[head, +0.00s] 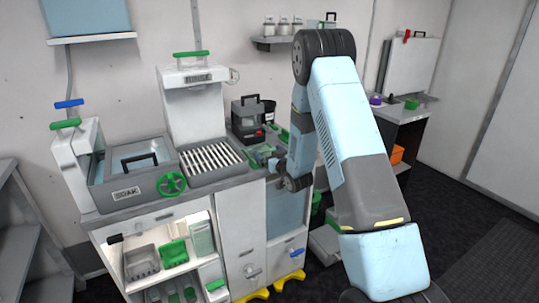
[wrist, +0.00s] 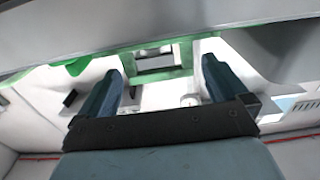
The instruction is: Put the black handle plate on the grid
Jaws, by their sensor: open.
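The grid (head: 212,159) is a rack of pale slats in a grey frame on the worktop. A black handle (head: 140,159) stands over the basin labelled SOAK, left of the grid; its plate is hard to make out. A dark box (head: 247,118) behind the grid also has a black handle, so I cannot tell which is the black handle plate. My gripper (head: 268,163) is at the worktop's right end, right of the grid, partly hidden by my arm. In the wrist view its fingers (wrist: 168,88) are apart, with a green frame (wrist: 160,62) beyond them and nothing held.
A green wheel (head: 172,184) sits on the bench front. A white column (head: 193,100) with a green handle rises behind the grid. Shelves below hold grey and green bins (head: 174,253). A side table (head: 402,113) stands at right.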

